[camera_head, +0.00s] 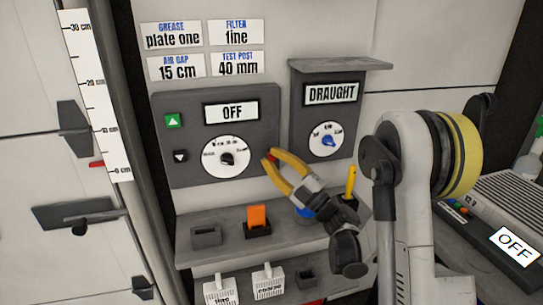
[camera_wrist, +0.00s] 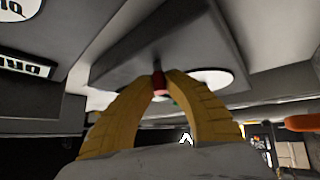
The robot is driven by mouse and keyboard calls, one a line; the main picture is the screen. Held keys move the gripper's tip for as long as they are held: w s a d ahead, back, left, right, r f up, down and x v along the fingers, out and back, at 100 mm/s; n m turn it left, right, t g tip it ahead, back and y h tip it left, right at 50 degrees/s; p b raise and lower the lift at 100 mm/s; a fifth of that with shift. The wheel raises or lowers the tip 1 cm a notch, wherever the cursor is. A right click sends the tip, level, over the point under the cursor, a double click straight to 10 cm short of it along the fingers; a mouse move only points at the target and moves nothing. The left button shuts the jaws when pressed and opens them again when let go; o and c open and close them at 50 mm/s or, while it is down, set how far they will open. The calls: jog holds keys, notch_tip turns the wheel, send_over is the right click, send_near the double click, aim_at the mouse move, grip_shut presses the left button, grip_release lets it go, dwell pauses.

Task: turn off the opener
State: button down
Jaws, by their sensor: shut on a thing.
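A dark grey control panel (camera_head: 183,140) on the wall has a display (camera_head: 231,112) reading OFF. Below the display is a white dial (camera_head: 226,157) with a black knob; a green up-arrow button (camera_head: 174,121) and a black down-arrow button (camera_head: 180,156) are at its left. My gripper (camera_head: 270,156) is at the panel's right edge. Its yellow fingers are shut on a small red tip (camera_wrist: 158,82), with a dark stem above it in the wrist view. The fingers hide part of this red piece. No label on the panel names the opener.
A DRAUGHT box (camera_head: 306,97) with a blue-knobbed dial (camera_head: 327,140) is right of the panel. A shelf (camera_head: 190,221) below holds an orange piece (camera_head: 258,216). A grey device with an OFF sign (camera_head: 515,245) stands at right. A scale (camera_head: 95,90) is at left.

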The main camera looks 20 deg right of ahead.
jog(key=shift+w+f+n+y, duration=0.1)
jog(key=shift+f+n+y, duration=0.15)
jog(key=shift+n+y, duration=0.8)
jog(key=shift+w+f+n+y, duration=0.1)
jog(key=shift+f+n+y, duration=0.15)
jog(key=shift+n+y, duration=0.8)
jog(key=c, duration=1.4)
grip_release()
notch_tip(320, 180, up, 10)
jog(key=shift+w+r, duration=0.1)
